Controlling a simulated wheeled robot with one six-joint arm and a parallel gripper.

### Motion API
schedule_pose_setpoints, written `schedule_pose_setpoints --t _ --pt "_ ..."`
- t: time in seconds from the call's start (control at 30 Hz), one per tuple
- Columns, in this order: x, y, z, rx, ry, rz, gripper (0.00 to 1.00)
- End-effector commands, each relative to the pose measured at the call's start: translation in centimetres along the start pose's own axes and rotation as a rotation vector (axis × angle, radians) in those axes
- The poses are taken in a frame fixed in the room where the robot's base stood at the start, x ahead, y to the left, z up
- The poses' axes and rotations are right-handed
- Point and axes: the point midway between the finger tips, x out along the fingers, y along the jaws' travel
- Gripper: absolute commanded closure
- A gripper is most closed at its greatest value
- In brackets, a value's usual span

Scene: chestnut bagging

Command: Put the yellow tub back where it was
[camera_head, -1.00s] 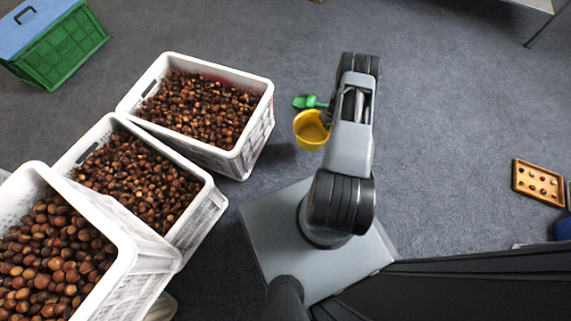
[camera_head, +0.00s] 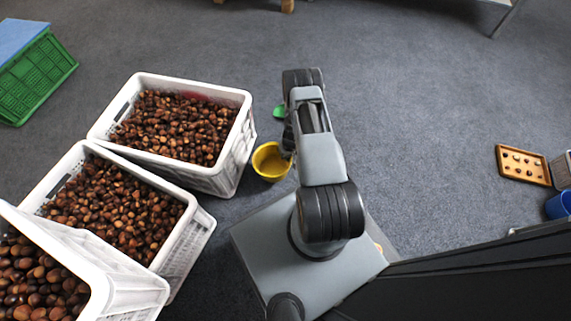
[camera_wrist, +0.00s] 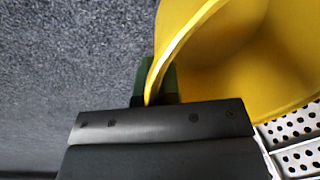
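The yellow tub (camera_head: 268,163) is beside the right end of the farthest white crate in the head view. In the wrist view the tub (camera_wrist: 245,60) fills the upper right, and the part of its inside that shows is bare. My gripper (camera_wrist: 155,82) is shut on the tub's rim, with one dark green fingertip on each side of the wall. In the head view my arm hides the gripper and the tub's right edge. I cannot tell the tub's height above the floor. A green scoop (camera_head: 279,111) shows partly behind my arm, beyond the tub.
White crates of chestnuts (camera_head: 236,150) stand in a row at left, the farthest one close to the tub. A green crate with a blue top (camera_head: 38,78) is at far left. A wooden tray (camera_head: 523,165) and a blue container (camera_head: 559,205) lie at right. Carpet right of my arm is clear.

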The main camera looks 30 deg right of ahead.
Motion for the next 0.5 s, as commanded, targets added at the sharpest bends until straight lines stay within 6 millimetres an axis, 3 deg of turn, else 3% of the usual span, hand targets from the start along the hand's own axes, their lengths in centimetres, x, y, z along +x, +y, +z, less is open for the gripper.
schedule_pose_setpoints --t 0.27,0.5 --pt "1.2 -0.8 0.2 -0.001 0.0 0.0 1.0" --pt "4.2 -0.8 0.3 0.0 0.0 0.0 1.0"
